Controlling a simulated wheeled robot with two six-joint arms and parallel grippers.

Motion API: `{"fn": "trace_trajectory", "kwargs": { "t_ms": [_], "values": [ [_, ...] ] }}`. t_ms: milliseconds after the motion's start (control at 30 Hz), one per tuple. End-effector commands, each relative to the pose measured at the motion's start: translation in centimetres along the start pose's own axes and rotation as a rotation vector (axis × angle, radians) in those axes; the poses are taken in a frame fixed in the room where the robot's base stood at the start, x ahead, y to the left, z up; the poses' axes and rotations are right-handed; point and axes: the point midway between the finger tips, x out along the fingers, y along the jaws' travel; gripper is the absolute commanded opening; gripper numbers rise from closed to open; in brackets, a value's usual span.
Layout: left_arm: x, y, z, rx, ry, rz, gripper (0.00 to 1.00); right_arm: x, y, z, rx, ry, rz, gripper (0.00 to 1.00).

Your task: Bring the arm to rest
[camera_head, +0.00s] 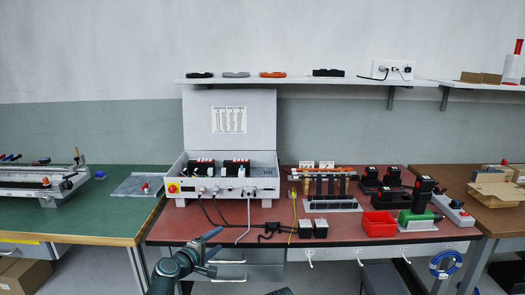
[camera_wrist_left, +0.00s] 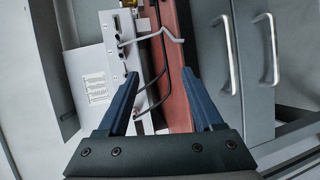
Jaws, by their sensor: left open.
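My left gripper (camera_head: 214,246) reaches in from the bottom, in front of the red-topped bench's front edge. In the left wrist view its two dark blue fingers (camera_wrist_left: 160,74) stand wide apart with nothing between them. The gripper is open and empty, and touches nothing that I can see. The wrist view is turned sideways and shows the white test box, its cables and the bench's drawers beyond the fingers.
The bench (camera_head: 245,236) carries an open white box (camera_head: 223,186), a red bin (camera_head: 379,224), black chargers or batteries (camera_head: 392,177) and a tool rack (camera_head: 325,184). Cables (camera_head: 249,222) hang near the front edge. Drawer handles (camera_wrist_left: 271,50) stick out below. A green bench (camera_head: 90,210) stands left.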

Motion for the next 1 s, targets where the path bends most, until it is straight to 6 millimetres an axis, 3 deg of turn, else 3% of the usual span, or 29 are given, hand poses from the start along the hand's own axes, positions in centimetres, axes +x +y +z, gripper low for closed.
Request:
{"fn": "trace_trajectory", "kwargs": {
  "t_ms": [33,100,233,400,600,800,833,900,1000],
  "values": [
    [0.2,-1.1,2.8,0.073,-0.062,-0.051,0.68,0.0,0.0,0.0,0.0,0.0,0.0,0.5],
    [0.3,-3.2,6.5,0.193,-0.157,-0.137,0.68,0.0,0.0,0.0,0.0,0.0,0.0,0.5],
    [-0.8,-7.8,12.7,0.429,-0.343,-0.317,0.68,0.0,0.0,0.0,0.0,0.0,0.0,0.5],
    [-5.0,-14.6,18.6,0.755,-0.596,-0.593,0.68,0.0,0.0,0.0,0.0,0.0,0.0,0.5],
    [-11.2,-19.7,20.4,1.054,-0.814,-0.904,0.68,0.0,0.0,0.0,0.0,0.0,0.0,0.5],
    [-16.6,-21.5,19.9,1.253,-0.946,-1.172,0.68,0.0,0.0,0.0,0.0,0.0,0.0,0.5],
    [-17.4,-21.6,19.7,1.279,-0.961,-1.211,0.68,0.0,0.0,0.0,0.0,0.0,0.0,0.5],
    [-17.6,-19.3,19.5,1.269,-0.956,-1.206,0.68,-2.3,0.2,0.1,0.0,0.0,0.0,0.5],
    [-18.0,-17.5,19.5,1.267,-0.954,-1.204,0.68,-4.2,0.4,0.2,0.0,0.0,0.0,0.5]
  ]
}}
